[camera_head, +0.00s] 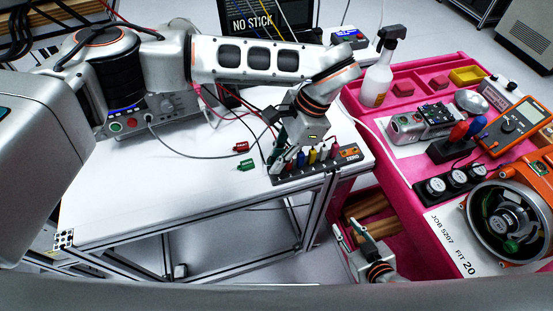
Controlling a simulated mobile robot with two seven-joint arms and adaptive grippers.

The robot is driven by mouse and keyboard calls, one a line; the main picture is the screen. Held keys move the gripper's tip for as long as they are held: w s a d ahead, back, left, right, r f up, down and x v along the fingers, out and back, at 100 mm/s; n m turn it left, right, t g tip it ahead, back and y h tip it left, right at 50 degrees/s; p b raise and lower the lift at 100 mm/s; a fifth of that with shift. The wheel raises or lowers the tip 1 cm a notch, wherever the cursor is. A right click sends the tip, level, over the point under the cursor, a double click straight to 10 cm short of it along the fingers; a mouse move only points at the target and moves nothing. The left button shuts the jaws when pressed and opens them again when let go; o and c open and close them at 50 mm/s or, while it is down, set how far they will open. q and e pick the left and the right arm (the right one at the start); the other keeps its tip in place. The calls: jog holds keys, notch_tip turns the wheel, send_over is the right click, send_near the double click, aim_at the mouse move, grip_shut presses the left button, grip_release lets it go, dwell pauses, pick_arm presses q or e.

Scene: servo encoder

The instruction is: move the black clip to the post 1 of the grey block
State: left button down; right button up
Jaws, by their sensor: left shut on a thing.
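The grey block (329,167) sits at the right end of the white table, with a row of coloured posts and an orange label. My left gripper (281,163) is at the block's left end, low over the posts, shut on the black clip. The clip is mostly hidden by the fingers, and a dark lead runs down beside them. I cannot tell whether the clip touches a post. My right gripper (357,237) is open and empty, low in front of the pink bench, away from the block.
The pink bench (400,205) on the right holds a spray bottle (378,80), an orange multimeter (515,126) and an orange round housing (510,220). The table's front left is clear.

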pick_arm(q)
jog(key=shift+f, duration=0.1)
dwell(0.5)
jog(key=c, duration=2)
grip_release()
jog(key=shift+r+p, duration=0.6)
jog(key=shift+r, duration=0.8)
jog(key=shift+r+p, duration=0.65)
jog(key=shift+r, duration=1.45)
